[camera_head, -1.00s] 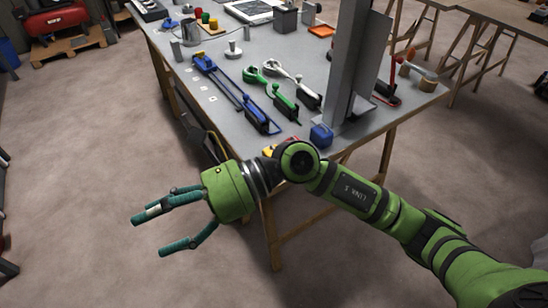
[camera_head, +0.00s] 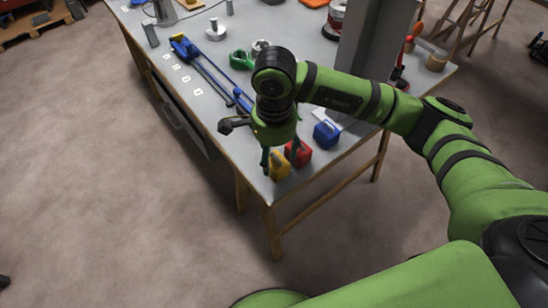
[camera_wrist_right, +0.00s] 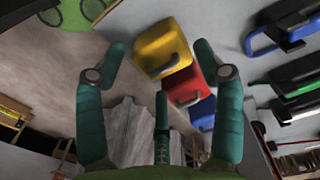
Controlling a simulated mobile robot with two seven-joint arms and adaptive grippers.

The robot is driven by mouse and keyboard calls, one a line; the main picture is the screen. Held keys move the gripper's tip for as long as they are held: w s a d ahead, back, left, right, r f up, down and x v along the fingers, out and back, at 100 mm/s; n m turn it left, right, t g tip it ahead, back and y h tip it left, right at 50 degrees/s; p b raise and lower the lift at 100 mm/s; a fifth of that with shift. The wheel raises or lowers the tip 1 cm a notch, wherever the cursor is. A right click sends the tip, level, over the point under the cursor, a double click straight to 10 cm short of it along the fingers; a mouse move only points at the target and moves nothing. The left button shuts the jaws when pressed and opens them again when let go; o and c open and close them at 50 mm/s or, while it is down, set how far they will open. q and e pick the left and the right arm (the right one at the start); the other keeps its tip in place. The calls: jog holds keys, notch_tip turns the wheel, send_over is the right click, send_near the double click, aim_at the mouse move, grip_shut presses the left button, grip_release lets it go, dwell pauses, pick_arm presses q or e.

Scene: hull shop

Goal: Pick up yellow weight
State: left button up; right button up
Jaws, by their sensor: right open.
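The yellow weight (camera_head: 281,167) is a small block with a handle on the near corner of the workbench. My right gripper (camera_head: 278,157) is open and points down over it, hiding part of it. In the right wrist view the yellow weight (camera_wrist_right: 160,46) shows between the tips of my open right gripper (camera_wrist_right: 159,58). I cannot tell how far the fingers reach down beside it. My left gripper is not in view.
A red weight (camera_head: 299,153) stands close beside the yellow one, with a blue weight (camera_head: 327,134) farther along. Blue clamps (camera_head: 208,70) lie on the workbench (camera_head: 190,92). A grey upright post (camera_head: 372,50) stands behind the weights. The floor before the bench is clear.

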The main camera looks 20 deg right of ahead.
aim_at(274, 162)
notch_tip(274, 162, down, 4)
jog(key=shift+s+f+p, duration=0.1)
jog(key=shift+f+p, duration=0.05)
jog(key=shift+p, duration=0.25)
jog(key=shift+f, duration=0.4)
jog(key=c, duration=1.3)
grip_shut()
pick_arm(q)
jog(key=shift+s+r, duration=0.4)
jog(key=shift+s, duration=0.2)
pick_arm(e)
jog(key=shift+r, duration=0.2)
